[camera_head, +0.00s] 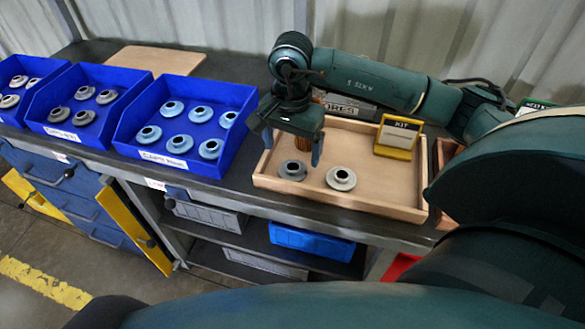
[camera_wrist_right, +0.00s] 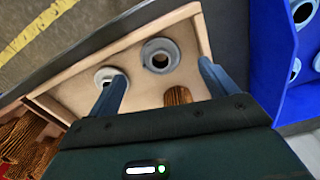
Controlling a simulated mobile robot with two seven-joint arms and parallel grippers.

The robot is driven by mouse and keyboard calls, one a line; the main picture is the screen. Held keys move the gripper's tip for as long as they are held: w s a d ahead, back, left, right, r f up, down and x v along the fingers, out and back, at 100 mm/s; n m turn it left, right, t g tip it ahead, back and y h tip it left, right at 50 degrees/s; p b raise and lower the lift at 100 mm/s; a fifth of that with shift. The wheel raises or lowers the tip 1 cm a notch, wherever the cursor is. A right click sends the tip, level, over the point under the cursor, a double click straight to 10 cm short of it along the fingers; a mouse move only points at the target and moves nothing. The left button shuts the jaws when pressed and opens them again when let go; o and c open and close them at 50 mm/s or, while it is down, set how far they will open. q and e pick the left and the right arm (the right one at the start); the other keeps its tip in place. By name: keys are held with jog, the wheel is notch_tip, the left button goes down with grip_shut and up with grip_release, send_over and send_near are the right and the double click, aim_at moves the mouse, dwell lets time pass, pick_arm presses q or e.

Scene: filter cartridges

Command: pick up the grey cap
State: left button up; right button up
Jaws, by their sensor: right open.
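The grey cap (camera_head: 292,170) lies flat in the left front part of the wooden tray (camera_head: 375,204). A paler, whitish cap (camera_head: 341,178) lies to its right. My right gripper (camera_head: 292,150) is open and empty, pointing down above the tray near the grey cap. In the right wrist view the grey cap (camera_wrist_right: 160,55) appears just ahead of the gap between the fingertips (camera_wrist_right: 162,69), apart from both fingers. The whitish cap (camera_wrist_right: 108,77) is partly hidden by the left-hand finger there. My left gripper is out of view.
A brown ribbed cartridge (camera_wrist_right: 178,96) stands in the tray behind the grey cap. A yellow KIT holder (camera_head: 397,137) stands at the tray's back right. Blue bins of caps (camera_head: 186,125) line the bench to the left. A wooden board (camera_head: 155,61) lies behind them.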

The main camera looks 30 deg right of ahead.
aim_at(293, 166)
jog(key=shift+d+f+p, duration=0.2)
jog(key=shift+f+p, duration=0.15)
jog(key=shift+f, duration=2.4)
jog(key=shift+c, duration=0.3)
jog(key=shift+w, duration=0.1)
jog(key=c, duration=1)
notch_tip(293, 166, up, 10)
